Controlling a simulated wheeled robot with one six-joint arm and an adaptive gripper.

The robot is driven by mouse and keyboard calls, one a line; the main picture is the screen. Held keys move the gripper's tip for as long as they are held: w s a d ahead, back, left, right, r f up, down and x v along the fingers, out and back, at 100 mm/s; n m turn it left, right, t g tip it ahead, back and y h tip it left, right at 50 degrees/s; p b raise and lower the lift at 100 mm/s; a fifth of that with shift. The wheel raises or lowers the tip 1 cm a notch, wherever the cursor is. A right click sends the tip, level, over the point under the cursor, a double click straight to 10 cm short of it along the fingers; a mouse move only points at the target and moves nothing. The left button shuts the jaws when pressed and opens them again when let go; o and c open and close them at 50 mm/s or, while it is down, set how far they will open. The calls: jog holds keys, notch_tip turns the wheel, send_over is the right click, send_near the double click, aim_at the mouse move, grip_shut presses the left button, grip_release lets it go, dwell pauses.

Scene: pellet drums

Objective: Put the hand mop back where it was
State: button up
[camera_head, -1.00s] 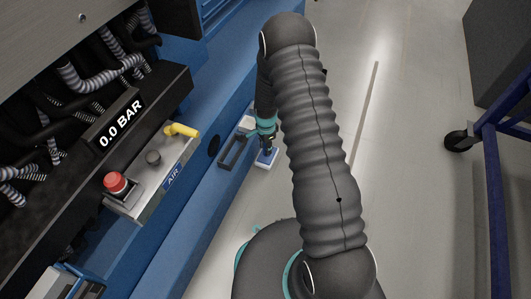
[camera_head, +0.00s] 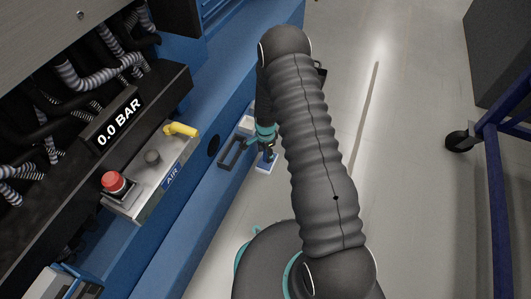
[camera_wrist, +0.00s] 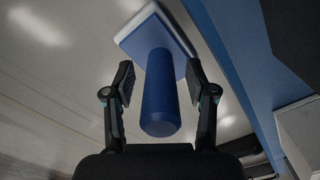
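The hand mop has a blue round handle and a blue-and-white flat pad. In the wrist view the handle (camera_wrist: 160,100) points toward the camera between the fingers of my gripper (camera_wrist: 158,84). The pad is beyond it at the top. My gripper is open, with a visible gap on each side of the handle. In the head view my gripper (camera_head: 267,143) is just above the mop pad (camera_head: 266,165), beside the blue machine ledge. Part of the mop is hidden by the gripper. I cannot tell what the pad rests on.
A dark rectangular frame (camera_head: 224,163) sits on the blue ledge (camera_head: 190,215), left of the mop, with a pale box (camera_head: 246,124) behind it. A panel with a red button (camera_head: 114,183) and yellow lever (camera_head: 181,130) is further left. A blue wheeled frame (camera_head: 494,185) stands right; floor between is clear.

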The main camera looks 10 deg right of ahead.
notch_tip(320, 180, up, 12)
jog(key=shift+r+p, duration=0.15)
jog(key=shift+p, duration=0.75)
jog(key=s+r+n+t, duration=0.1)
jog(key=s+r+n, duration=0.25)
jog(key=r, duration=1.05)
jog(key=s+r+n+t, duration=0.25)
jog(key=s+r, duration=0.25)
jog(key=r, duration=0.9)
jog(key=s+r+n+t, duration=0.1)
jog(key=s+r+n, duration=0.3)
jog(key=s, duration=0.7)
jog(key=s+r+n+t, duration=0.1)
jog(key=s+r+n, duration=0.3)
jog(key=s+r, duration=0.5)
jog(key=shift+s+d, duration=0.3)
jog(key=shift+s, duration=0.6)
